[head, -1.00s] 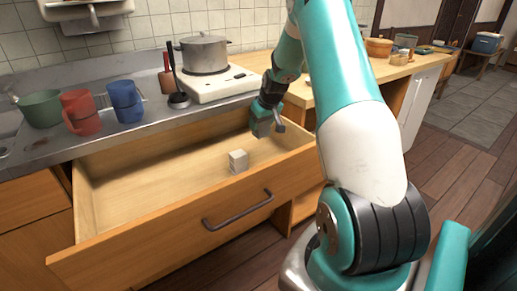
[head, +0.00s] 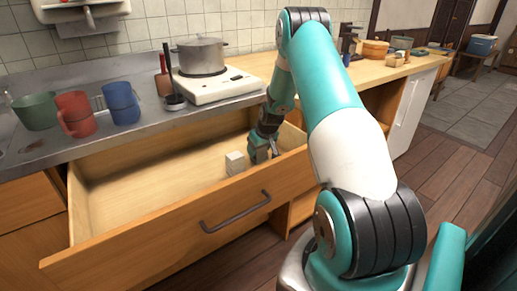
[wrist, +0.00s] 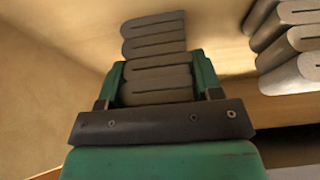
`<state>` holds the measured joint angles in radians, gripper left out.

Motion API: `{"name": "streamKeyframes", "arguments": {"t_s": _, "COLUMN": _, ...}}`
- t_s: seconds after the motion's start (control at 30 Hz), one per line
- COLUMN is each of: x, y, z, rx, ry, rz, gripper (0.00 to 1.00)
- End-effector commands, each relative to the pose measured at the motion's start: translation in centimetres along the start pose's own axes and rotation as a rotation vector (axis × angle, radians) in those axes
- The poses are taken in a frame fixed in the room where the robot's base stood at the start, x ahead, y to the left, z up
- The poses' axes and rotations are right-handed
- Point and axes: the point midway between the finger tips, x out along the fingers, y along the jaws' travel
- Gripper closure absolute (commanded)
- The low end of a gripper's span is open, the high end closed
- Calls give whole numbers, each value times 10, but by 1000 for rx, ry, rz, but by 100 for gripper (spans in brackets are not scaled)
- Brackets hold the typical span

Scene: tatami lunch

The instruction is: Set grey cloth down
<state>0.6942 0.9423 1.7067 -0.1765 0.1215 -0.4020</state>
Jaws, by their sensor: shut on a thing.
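My gripper (wrist: 157,82) is inside the open drawer (head: 120,205), near its right end. Its two green fingers are shut on the grey cloth (wrist: 155,48), folded in several layers, one finger on each side. In the head view the gripper (head: 263,152) hides most of the held cloth. A paler folded stack (head: 235,164) stands on the drawer floor just left of the gripper; it also shows at the right of the wrist view (wrist: 295,55), apart from the held cloth. I cannot tell whether the held cloth touches the floor.
The drawer front with its handle (head: 236,212) and the side walls rise around the gripper. The left part of the drawer is empty. On the counter above are a green bowl (head: 36,111), a red mug (head: 75,114), a blue mug (head: 122,104) and a pot (head: 201,56) on a cooker.

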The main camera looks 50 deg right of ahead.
Motion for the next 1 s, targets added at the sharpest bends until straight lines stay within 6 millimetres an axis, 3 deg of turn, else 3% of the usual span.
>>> {"name": "streamKeyframes", "arguments": {"t_s": 0.03, "x": 1, "y": 0, "z": 1, "rx": 0, "ry": 0, "rz": 0, "gripper": 36}}
{"name": "streamKeyframes", "arguments": {"t_s": 0.13, "x": 1, "y": 0, "z": 0, "rx": 0, "ry": 0, "rz": 0, "gripper": 15}}
{"name": "streamKeyframes", "arguments": {"t_s": 0.47, "x": -4, "y": 0, "z": -1, "rx": 0, "ry": 0, "rz": 0, "gripper": 15}}
{"name": "streamKeyframes", "arguments": {"t_s": 0.57, "x": -16, "y": 0, "z": -2, "rx": 0, "ry": 1, "rz": 1, "gripper": 15}}
{"name": "streamKeyframes", "arguments": {"t_s": 1.0, "x": -105, "y": 0, "z": -1, "rx": 0, "ry": 1, "rz": 0, "gripper": 15}}
